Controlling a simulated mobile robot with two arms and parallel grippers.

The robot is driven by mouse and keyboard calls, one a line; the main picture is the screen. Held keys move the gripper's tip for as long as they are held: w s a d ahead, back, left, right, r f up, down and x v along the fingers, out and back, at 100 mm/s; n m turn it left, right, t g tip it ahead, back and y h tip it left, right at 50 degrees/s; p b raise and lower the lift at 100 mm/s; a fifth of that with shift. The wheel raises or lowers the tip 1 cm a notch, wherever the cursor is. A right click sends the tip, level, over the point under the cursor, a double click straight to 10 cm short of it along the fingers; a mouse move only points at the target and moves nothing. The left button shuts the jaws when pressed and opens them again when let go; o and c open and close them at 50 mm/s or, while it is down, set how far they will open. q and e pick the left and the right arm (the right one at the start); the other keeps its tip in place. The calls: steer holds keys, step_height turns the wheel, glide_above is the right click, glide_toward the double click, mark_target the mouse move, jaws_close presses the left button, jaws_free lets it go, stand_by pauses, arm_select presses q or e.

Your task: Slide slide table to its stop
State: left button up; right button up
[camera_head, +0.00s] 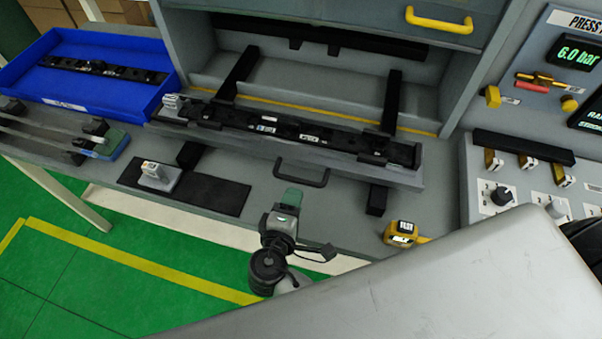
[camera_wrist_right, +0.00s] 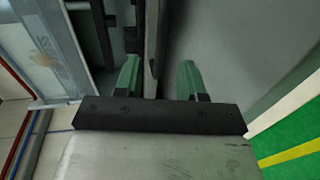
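The slide table (camera_head: 240,143) is a grey tray with a dark handle (camera_head: 303,178) on its front. It sits on two black rails in the open bay of the press. A long black trim part (camera_head: 290,128) lies along it. My right gripper (camera_head: 288,198) is just in front of and below the handle, over the bench edge. In the right wrist view its two green fingers (camera_wrist_right: 159,80) are apart, with a dark edge showing between them. I cannot tell whether they touch the handle. My left gripper is not in view.
A blue bin (camera_head: 60,105) holding a black trim strip stands at the left. A dark mat (camera_head: 215,193) with a small grey device (camera_head: 158,177) lies left of the handle. A yellow device (camera_head: 400,232) sits at right. The control panel (camera_head: 535,185) stands further right.

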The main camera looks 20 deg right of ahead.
mark_target(301, 179)
steer(key=p+x, duration=0.1)
steer(key=x, duration=0.5)
steer(key=shift+w, duration=0.2)
steer(key=shift+w+d+f+p, duration=0.15)
steer(key=shift+w+d+p, duration=0.1)
steer(key=shift+p, duration=0.1)
steer(key=shift+w, duration=0.15)
steer(key=shift+f, duration=0.1)
steer(key=shift+d, duration=0.1)
steer(key=c, duration=0.6)
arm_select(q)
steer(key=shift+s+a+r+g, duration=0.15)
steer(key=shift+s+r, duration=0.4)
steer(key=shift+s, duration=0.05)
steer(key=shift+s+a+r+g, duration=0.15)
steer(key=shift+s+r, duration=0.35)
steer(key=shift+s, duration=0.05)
arm_select(e)
jaws_close()
